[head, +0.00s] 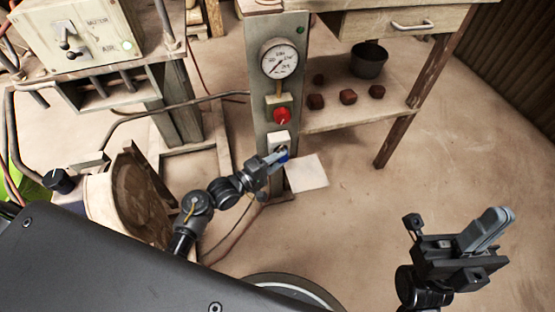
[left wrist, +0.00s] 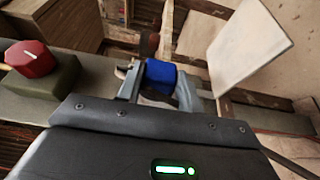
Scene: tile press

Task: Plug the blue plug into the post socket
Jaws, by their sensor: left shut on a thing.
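The blue plug (head: 283,155) is held between the fingers of my left gripper (head: 277,160), at the lower front of the grey post (head: 262,125). It also shows in the left wrist view (left wrist: 161,75), between both fingers. The post socket appears as a pale box (head: 279,139) below the red knob. The plug is at the lower edge of this box; whether it is touching or inserted, I cannot tell. The gripper partly hides the socket. My right gripper (head: 487,232) is away at the lower right, apparently holding nothing; its finger gap is unclear.
The post carries a gauge (head: 278,60) and a red knob (head: 282,115), also in the left wrist view (left wrist: 30,58). A pale square panel (head: 307,173) is right of the plug. A shelf (head: 340,118) holds a dark pot (head: 369,60). The floor at right is clear.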

